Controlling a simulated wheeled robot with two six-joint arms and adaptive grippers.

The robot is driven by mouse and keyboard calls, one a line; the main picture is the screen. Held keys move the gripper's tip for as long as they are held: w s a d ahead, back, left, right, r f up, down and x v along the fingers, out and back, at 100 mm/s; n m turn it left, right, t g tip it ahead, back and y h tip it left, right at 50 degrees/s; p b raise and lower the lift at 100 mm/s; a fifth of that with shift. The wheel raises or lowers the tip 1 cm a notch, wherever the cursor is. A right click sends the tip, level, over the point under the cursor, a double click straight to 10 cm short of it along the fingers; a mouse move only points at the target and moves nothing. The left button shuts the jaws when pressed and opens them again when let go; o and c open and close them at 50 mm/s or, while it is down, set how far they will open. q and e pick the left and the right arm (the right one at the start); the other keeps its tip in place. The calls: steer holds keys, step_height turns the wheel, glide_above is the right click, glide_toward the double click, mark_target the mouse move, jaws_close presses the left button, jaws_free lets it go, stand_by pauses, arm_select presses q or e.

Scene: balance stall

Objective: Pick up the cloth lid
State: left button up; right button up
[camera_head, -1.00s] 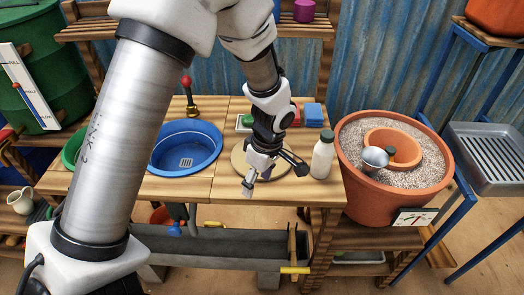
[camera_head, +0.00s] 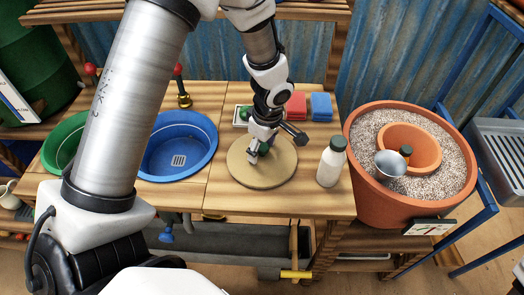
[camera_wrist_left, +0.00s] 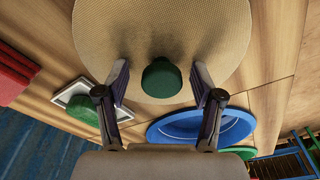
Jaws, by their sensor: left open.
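The cloth lid (camera_head: 262,177) is a round beige woven disc lying flat on the wooden counter. It has a green knob at its centre, mostly hidden by my gripper in the head view. In the left wrist view the lid (camera_wrist_left: 160,25) fills the upper middle, with its green knob (camera_wrist_left: 161,80) in plain sight. My left gripper (camera_head: 275,148) is over the lid, pointing down. In the wrist view its open fingers (camera_wrist_left: 160,74) stand on either side of the knob, with gaps on both sides. My right gripper is not in view.
A white bottle (camera_head: 331,166) with a dark cap stands close right of the lid. A blue basin (camera_head: 208,165) is to the left. A red block (camera_head: 297,106) and blue block (camera_head: 320,107) lie behind. A large terracotta pot (camera_head: 376,196) stands at the right.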

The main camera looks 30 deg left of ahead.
mark_target(262, 146)
arm_select(q)
steer(key=shift+s+d, duration=0.1)
steer(key=shift+s, duration=0.05)
steer(key=c, duration=0.3)
jaws_close()
step_height(262, 146, up, 10)
